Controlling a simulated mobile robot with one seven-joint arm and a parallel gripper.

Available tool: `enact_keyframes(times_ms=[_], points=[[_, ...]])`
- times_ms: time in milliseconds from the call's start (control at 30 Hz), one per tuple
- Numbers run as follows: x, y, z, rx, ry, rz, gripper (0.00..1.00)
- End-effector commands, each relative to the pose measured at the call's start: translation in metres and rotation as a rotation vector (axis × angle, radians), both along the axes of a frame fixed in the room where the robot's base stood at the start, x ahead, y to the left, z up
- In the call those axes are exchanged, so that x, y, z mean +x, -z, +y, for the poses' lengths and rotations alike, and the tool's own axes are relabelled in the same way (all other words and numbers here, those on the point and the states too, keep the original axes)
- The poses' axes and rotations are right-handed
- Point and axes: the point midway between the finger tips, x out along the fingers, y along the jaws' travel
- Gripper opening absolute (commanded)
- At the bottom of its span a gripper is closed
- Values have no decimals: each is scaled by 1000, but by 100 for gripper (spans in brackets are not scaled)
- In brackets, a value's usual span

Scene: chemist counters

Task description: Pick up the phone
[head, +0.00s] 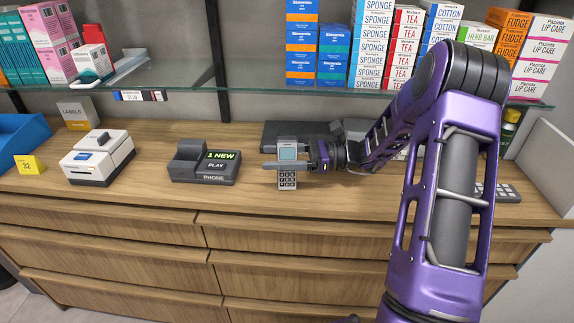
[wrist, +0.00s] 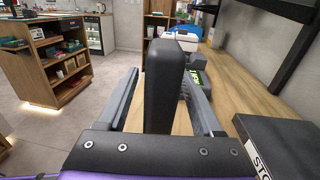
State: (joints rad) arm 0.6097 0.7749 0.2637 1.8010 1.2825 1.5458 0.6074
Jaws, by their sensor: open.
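The phone (head: 288,170), a slim upright handset with a small screen and grey keypad, is over the middle of the wooden counter. Its dark rounded side (wrist: 165,90) fills the middle of the wrist view. My gripper (head: 292,166) reaches in from the right, with one finger crossing in front of the phone below its screen. In the wrist view, my open gripper (wrist: 161,74) has one finger on each side of the phone. I cannot tell whether a finger touches it. The dark phone base (head: 205,168), with a green "1 NEW" display, is to the left.
A white label printer (head: 97,158) and a yellow number tag (head: 29,165) stand farther left. A dark flat item (head: 290,134) lies behind my gripper. A glass shelf (head: 260,91) with boxes hangs above. The counter between phone base and phone is clear.

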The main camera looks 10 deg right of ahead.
Motion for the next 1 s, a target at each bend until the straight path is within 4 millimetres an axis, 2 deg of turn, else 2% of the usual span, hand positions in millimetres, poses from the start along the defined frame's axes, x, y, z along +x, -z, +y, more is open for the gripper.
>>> enact_keyframes(times_ms=[233,267,600,633,1000], points=[[1,0,5,-1,1,0,68],[1,0,5,-1,1,0,64],[1,0,4,0,1,0,3],[1,0,4,0,1,0,0],[1,-1,4,0,1,0,0]])
